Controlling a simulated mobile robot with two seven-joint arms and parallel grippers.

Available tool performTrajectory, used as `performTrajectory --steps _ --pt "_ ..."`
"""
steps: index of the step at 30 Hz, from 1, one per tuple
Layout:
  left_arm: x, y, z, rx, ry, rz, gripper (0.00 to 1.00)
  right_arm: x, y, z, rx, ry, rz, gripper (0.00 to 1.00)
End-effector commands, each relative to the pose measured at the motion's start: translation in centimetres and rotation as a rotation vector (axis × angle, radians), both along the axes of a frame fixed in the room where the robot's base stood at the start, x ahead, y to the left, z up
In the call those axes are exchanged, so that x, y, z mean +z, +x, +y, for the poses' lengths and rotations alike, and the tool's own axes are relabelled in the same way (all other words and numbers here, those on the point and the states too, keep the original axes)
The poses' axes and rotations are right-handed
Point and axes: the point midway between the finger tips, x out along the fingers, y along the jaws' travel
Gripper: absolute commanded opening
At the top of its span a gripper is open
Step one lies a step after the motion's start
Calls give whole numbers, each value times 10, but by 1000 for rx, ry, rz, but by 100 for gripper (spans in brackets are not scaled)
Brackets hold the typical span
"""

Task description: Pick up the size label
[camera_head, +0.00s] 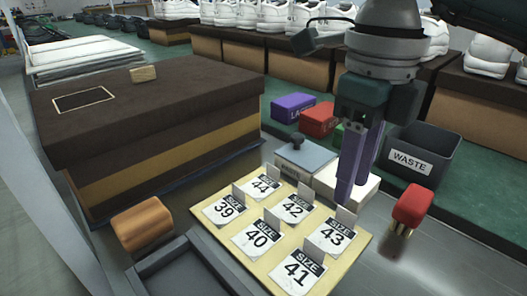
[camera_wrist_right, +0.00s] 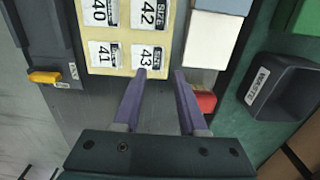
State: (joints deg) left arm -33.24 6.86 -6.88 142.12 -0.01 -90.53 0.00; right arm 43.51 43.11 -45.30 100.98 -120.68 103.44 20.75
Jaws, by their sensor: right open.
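Several white size labels with black headers and raised tabs stand on a cream board (camera_head: 250,262). They include size 43 (camera_head: 330,236), size 41 (camera_head: 298,272), size 42 (camera_head: 294,209), size 40 (camera_head: 257,240), size 39 (camera_head: 225,209) and size 44 (camera_head: 264,186). My right gripper (camera_head: 353,192) is open and empty, above and just behind the size 43 label in the head view. In the right wrist view the gripper (camera_wrist_right: 160,73) has its left fingertip by the size 43 label (camera_wrist_right: 148,57) and its right fingertip past the board's edge. My left gripper is not in view.
A brown shoe box (camera_head: 165,115) stands at left. A wooden-backed brush (camera_head: 141,226) lies before it. A red-handled brush (camera_head: 412,204) and the waste bin (camera_head: 440,168) are at right. A white block (camera_head: 324,180) sits behind the board, partly hidden by the fingers.

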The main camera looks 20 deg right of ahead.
Motion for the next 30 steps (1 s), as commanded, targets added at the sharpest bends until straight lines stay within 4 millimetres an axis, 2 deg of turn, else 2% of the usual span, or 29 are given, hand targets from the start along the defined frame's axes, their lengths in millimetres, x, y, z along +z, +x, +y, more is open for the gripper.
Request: performTrajectory --steps 9,18,30 --pt "-11 0 0 -2 2 0 100 -47 -1 -4 1 3 2 41" --pt "-11 0 0 -1 2 0 100 -52 -1 -5 1 3 -1 41" --pt "-11 0 0 -2 2 0 100 -52 -1 -5 1 3 -1 0"
